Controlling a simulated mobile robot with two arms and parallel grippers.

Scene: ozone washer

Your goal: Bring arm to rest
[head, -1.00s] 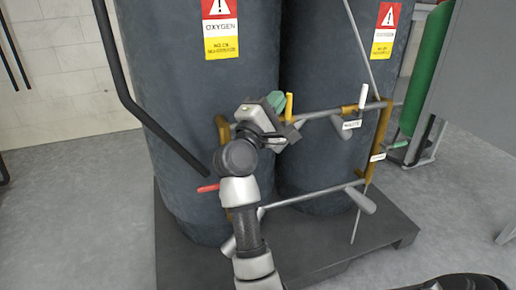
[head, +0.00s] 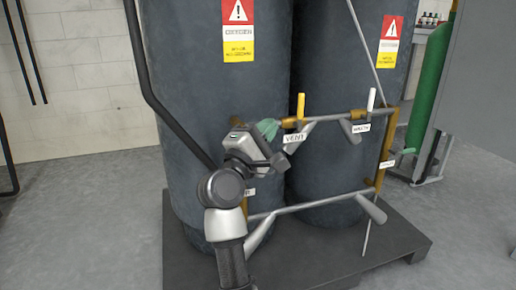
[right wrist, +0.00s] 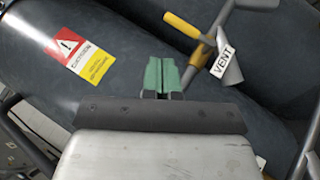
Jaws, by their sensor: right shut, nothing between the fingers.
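My right gripper (head: 268,130) shows in the head view in front of the left dark tank (head: 225,100), near the upper pipe of the frame. Its green fingers also show in the right wrist view (right wrist: 161,76), shut against each other with nothing between them. The yellow valve handle (head: 301,105) with the VENT tag (head: 293,137) is just right of the fingers in the head view. In the right wrist view the yellow handle (right wrist: 184,26) is up and to the right, apart from the fingers. My left gripper is in neither view.
A second dark tank (head: 340,75) stands to the right. Both tanks stand on a dark pallet (head: 300,270). A white-handled valve (head: 371,99) sits on the upper pipe. A green cylinder (head: 431,85) and a grey panel (head: 486,70) are at the right. Grey floor is open at the left.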

